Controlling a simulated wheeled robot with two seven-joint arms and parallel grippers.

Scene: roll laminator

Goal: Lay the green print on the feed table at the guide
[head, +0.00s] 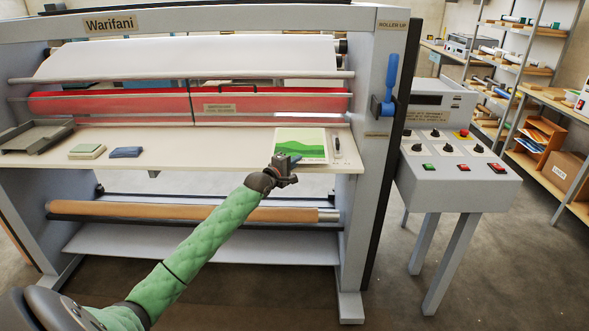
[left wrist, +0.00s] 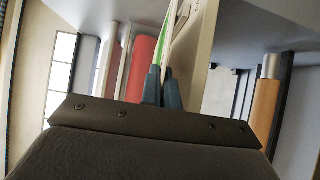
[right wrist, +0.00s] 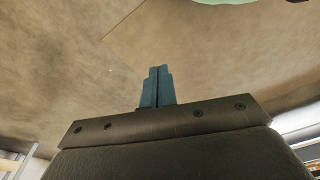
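The green print (head: 301,143), a white sheet with green hills, is at the right end of the pale feed table (head: 220,145). A small dark upright piece (head: 337,147), perhaps the guide, stands just right of the print. My left gripper (head: 286,163) is at the print's near edge. In the left wrist view its fingers (left wrist: 163,88) are close together on the print's thin edge (left wrist: 163,48). I cannot tell whether the print touches the table all over. My right gripper (right wrist: 157,86) is shut and empty, pointing at bare floor; it is outside the head view.
A grey tray (head: 35,136), a pale green block (head: 87,151) and a blue cloth-like piece (head: 126,152) lie on the table's left part. The red roller (head: 120,103) runs behind the table. The machine's side post (head: 375,150) and control console (head: 455,175) are at the right.

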